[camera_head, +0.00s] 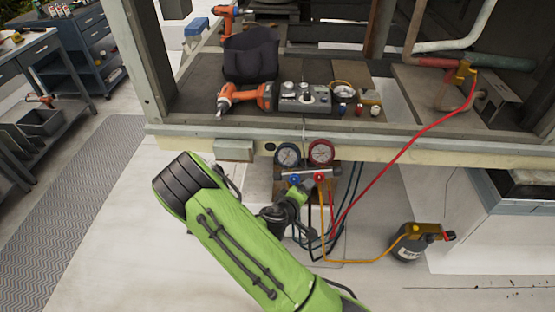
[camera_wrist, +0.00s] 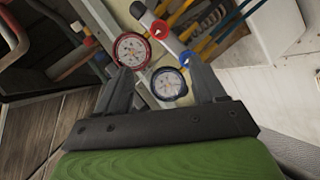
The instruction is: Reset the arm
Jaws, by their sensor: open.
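My arm, in a green cover, reaches up from the bottom of the head view toward the gauge manifold below the wooden shelf. In the wrist view my gripper (camera_wrist: 160,82) is open, its two dark fingers apart with nothing held between them. Beyond the fingertips are a red-rimmed gauge (camera_wrist: 132,50) and a blue-rimmed gauge (camera_wrist: 168,84). In the head view the same blue gauge (camera_head: 288,155) and red gauge (camera_head: 321,152) hang at the shelf's front edge. My gripper is mostly hidden there; I cannot tell whether it touches the manifold.
The shelf (camera_head: 190,84) holds an orange drill (camera_head: 238,97), a grey control box (camera_head: 305,98) and a black bag (camera_head: 250,58). A red hose (camera_head: 405,146) runs from the pipes to the manifold. A dark canister (camera_head: 408,247) stands at right.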

